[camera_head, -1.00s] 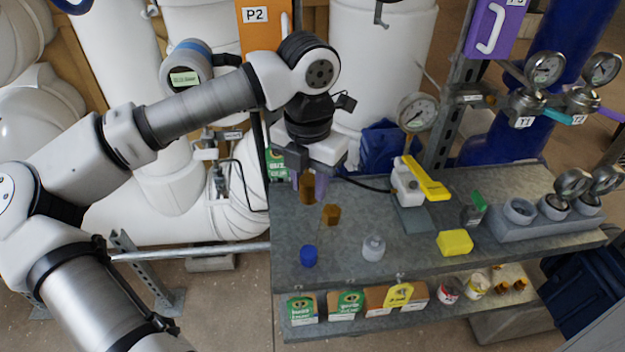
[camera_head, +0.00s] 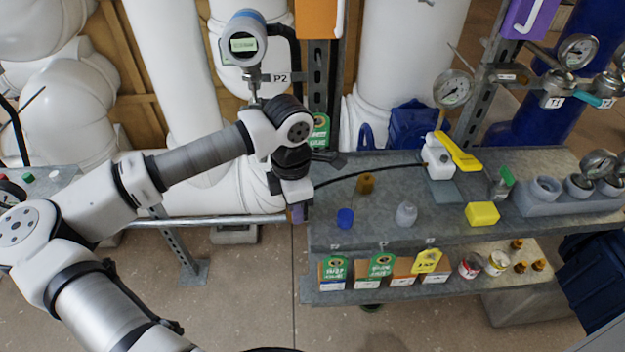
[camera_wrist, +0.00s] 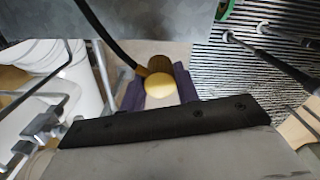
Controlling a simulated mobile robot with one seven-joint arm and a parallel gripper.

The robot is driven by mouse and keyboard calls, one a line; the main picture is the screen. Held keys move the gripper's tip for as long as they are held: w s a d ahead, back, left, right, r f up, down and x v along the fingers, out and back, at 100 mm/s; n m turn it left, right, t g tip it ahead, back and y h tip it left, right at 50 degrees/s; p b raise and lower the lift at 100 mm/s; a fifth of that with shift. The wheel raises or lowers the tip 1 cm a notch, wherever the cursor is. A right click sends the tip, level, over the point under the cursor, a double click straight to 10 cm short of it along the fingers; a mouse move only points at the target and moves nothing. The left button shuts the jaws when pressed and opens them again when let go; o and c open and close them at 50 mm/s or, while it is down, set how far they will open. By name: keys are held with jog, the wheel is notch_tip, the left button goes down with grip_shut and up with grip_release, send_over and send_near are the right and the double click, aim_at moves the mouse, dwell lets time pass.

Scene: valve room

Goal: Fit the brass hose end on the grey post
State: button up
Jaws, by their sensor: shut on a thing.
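My gripper (camera_head: 297,213) is at the left edge of the grey bench, pointing down, apart from the bench top. In the wrist view its purple jaws (camera_wrist: 160,92) are shut on the brass hose end (camera_wrist: 160,82), which shows a round yellowish face and a brown body. The black hose (camera_wrist: 105,38) runs up and left from it. In the head view the hose (camera_head: 370,169) reaches from the gripper to the white hand pump (camera_head: 437,155); the hose end is hidden there. I cannot single out the grey post for certain; a grey stem (camera_head: 253,88) stands under the round transmitter.
Large white pipes (camera_head: 165,90) stand behind my arm.

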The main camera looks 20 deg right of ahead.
jog(key=w+a+f+m, duration=0.3)
jog(key=f+m, duration=0.3)
jog(key=f, duration=0.4)
jog(key=w+a+f+m, duration=0.3)
jog(key=a+f+m, duration=0.2)
jog(key=f, duration=0.5)
jog(key=w+a+f+m, duration=0.3)
jog(key=f+m, duration=0.3)
jog(key=f, duration=0.4)
jog(key=shift+a+f+m, duration=0.15)
jog(key=shift+a+m, duration=0.25)
jog(key=shift+a, duration=0.05)
jog(key=shift+f+b, duration=0.55)
jog(key=shift+b, duration=0.05)
